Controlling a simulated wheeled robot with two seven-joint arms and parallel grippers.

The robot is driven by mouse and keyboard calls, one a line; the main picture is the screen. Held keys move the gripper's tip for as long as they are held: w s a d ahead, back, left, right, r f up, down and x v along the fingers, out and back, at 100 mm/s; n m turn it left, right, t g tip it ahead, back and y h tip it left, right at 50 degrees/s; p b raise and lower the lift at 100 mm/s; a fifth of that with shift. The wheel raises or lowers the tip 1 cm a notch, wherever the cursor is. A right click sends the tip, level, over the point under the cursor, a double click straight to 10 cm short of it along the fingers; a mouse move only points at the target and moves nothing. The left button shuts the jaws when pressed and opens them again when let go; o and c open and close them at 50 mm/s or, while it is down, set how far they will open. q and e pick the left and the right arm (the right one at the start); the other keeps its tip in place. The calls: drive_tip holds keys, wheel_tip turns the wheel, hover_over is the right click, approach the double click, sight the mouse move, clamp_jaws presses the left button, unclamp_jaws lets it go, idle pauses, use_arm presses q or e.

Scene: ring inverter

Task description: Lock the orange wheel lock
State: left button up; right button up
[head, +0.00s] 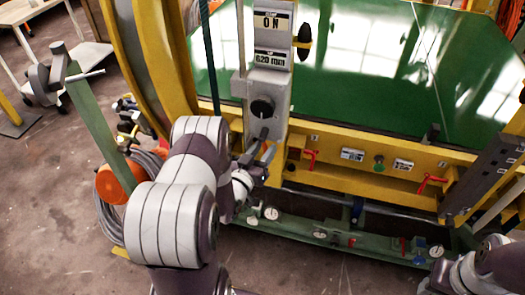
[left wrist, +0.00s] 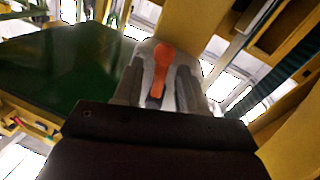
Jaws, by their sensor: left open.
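The orange wheel lock shows in the left wrist view as an orange lever (left wrist: 162,62) with a rounded far end and a narrower near end, against a pale grey surface. My left gripper (left wrist: 159,88) is open, with one grey finger on each side of the lever. I cannot tell whether either finger touches it. In the head view my left gripper (head: 262,152) is just below the grey control box (head: 267,88), beside the yellow frame. Orange shows only as a small patch there, mostly hidden. Part of my right arm shows at bottom right, but no gripper fingers can be made out.
A yellow frame (head: 340,171) with red handles holds a large green panel (head: 375,85). A green rail (head: 340,246) with gauges runs below it. A green post (head: 95,120) and an orange disc (head: 115,184) stand left of my left arm.

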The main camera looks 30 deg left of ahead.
use_arm(q)
clamp_jaws()
drive_tip(key=shift+s+a+m, duration=0.1)
drive_tip(key=shift+a+m, duration=0.15)
drive_tip(key=shift+m, duration=0.4)
drive_tip(key=shift+a+m, duration=0.2)
drive_tip(key=shift+m, duration=0.45)
drive_tip(key=shift+g, duration=0.3)
unclamp_jaws()
drive_tip(key=s, duration=1.2)
drive_tip(key=shift+s+d+r, duration=0.3)
drive_tip(key=shift+s, duration=0.05)
